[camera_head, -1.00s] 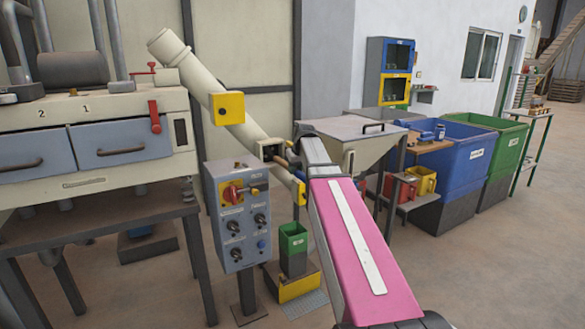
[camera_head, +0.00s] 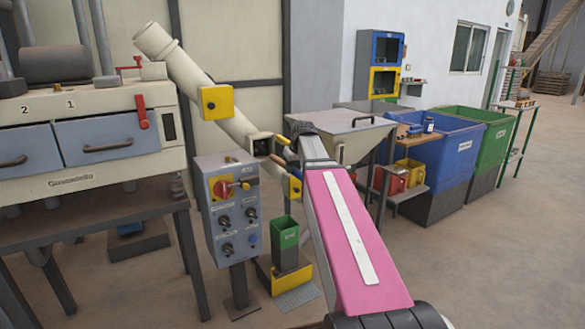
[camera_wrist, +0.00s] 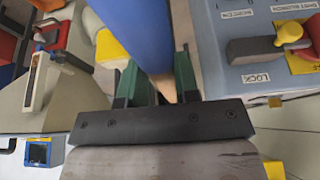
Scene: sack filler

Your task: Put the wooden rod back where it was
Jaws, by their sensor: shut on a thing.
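My gripper (camera_wrist: 158,88) is shut in the wrist view, its two green fingers on either side of a tan, wood-coloured piece (camera_wrist: 163,84). This looks like the wooden rod, but only a sliver of it shows. A wide blue cylinder (camera_wrist: 140,28) runs from the top edge down to the fingers; I cannot tell whether it belongs to the rod. In the head view my wrist hides most of the gripper, beside the lower end of the cream tube (camera_head: 215,104). The grey control box (camera_head: 228,208) is just left of it there.
A steel hopper (camera_head: 342,138) stands right behind my arm. A green bin (camera_head: 285,238) is on a yellow-edged base below. The cream machine (camera_head: 85,175) with blue drawers is at left. Blue (camera_head: 440,165) and green (camera_head: 495,145) bins stand at right. The floor at right front is clear.

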